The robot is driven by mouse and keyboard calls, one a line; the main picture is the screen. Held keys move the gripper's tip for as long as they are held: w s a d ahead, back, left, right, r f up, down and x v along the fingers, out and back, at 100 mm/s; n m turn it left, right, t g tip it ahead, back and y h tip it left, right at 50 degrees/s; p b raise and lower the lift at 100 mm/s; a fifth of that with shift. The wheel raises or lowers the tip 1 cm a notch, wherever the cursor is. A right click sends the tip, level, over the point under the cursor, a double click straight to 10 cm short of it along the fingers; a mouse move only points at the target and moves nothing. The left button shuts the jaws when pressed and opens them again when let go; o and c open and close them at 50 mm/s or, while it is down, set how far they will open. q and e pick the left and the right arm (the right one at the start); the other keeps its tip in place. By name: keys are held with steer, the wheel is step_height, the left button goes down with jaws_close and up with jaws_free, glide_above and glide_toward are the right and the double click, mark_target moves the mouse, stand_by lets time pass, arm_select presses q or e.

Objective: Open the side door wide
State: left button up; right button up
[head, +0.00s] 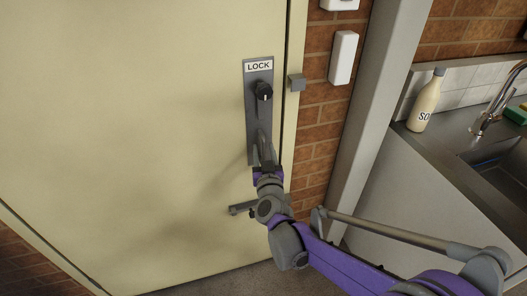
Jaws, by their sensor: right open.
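The cream side door (130,120) fills the left and middle of the head view and looks closed, its right edge against the frame. Near that edge is a grey lock plate (258,72) labelled LOCK, with a black turn knob (264,91). A grey bar (240,209), seemingly the door's lever handle, sticks out to the left lower down, partly hidden by my right wrist. My right gripper (264,145) is open, in front of the plate's lower part below the knob; I cannot tell whether it touches. My left gripper is not in view.
A white switch (343,57) is on the brick wall. A pale post, a counter with a sink (502,152) and a bottle (426,100) stand at right. Floor shows at the bottom.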

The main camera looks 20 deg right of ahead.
steer(key=shift+w, duration=0.1)
jaws_close()
stand_by(1.4)
